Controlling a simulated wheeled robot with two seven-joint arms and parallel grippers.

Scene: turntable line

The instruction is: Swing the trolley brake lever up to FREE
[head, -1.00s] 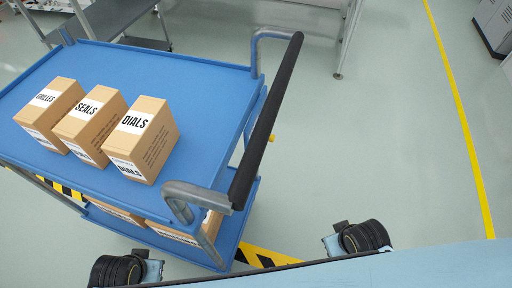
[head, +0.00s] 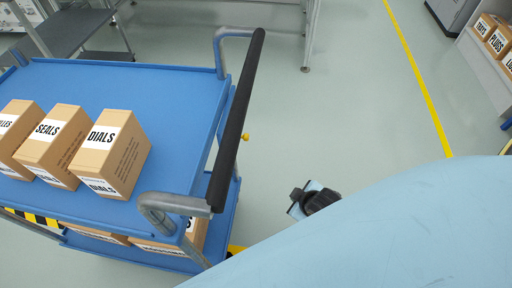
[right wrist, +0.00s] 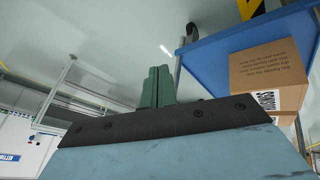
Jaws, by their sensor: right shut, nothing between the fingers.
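The trolley (head: 150,80) has two blue shelves and stands at the left in the head view. Its black push handle (head: 238,120) on grey tube brackets runs along its right end. A small yellow knob (head: 245,137) sticks out beside the handle, apparently the tip of the brake lever; the rest of the lever and any FREE mark are hidden. In the right wrist view my right gripper (right wrist: 156,86) shows green fingers closed together and empty. A trolley shelf (right wrist: 225,42) is to its right, apart from it. My left gripper is in no view.
Cartons stand on the top shelf, among them the DIALS box (head: 110,155) and the SEALS box (head: 52,145). More cartons are on the lower shelf. A rack with boxes (head: 497,40) is at far right.

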